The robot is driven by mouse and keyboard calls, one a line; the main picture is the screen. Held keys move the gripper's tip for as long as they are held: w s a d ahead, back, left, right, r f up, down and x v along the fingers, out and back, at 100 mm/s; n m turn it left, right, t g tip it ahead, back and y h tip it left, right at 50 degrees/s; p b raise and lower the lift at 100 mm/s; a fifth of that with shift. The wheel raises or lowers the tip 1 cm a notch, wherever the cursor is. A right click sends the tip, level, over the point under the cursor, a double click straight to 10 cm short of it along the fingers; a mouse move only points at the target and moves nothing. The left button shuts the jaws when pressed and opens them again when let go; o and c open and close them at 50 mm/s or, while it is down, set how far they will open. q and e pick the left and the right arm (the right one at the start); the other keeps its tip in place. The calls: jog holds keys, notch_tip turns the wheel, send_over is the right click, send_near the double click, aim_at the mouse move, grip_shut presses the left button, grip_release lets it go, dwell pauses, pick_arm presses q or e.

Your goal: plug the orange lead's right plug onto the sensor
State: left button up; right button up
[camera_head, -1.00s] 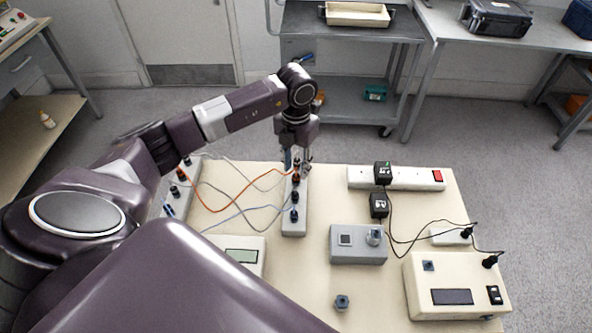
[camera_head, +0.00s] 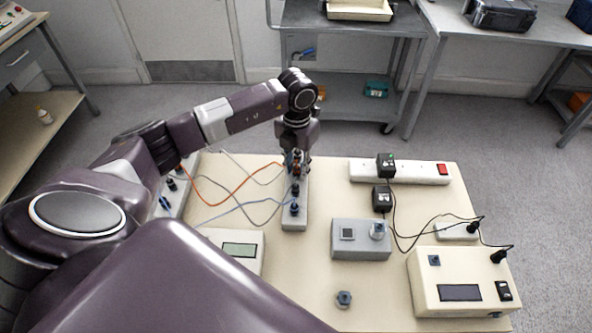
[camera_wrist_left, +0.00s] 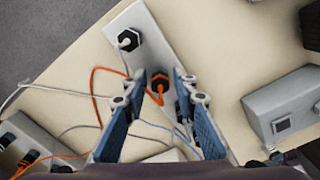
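The orange lead (camera_head: 230,195) runs from the left socket strip (camera_head: 176,203) to the middle socket strip (camera_head: 294,222). Its right plug (camera_wrist_left: 158,84) stands in the middle strip, with an orange tip and black nut in the left wrist view. My left gripper (camera_head: 297,166) is right over that strip. In the wrist view its two blue-padded fingers (camera_wrist_left: 158,96) are apart, one on each side of the plug, with gaps showing. A small grey piece with a blue top (camera_head: 344,298), perhaps the sensor, lies at the table's front. My right gripper is out of view.
A black plug (camera_wrist_left: 128,40) stands at the strip's end, and blue plugs (camera_head: 295,208) stand nearer. A grey box with a round fitting (camera_head: 361,246), a power strip (camera_head: 400,171) with black adapters and a beige instrument (camera_head: 424,297) stand right. A display box (camera_head: 255,250) stands front left.

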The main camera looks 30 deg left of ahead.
aim_at(297, 168)
pick_arm(q)
grip_shut()
jog(key=shift+r, duration=0.35)
dwell(0.3)
jog(key=shift+r+p, duration=1.35)
jog(key=shift+r, duration=0.35)
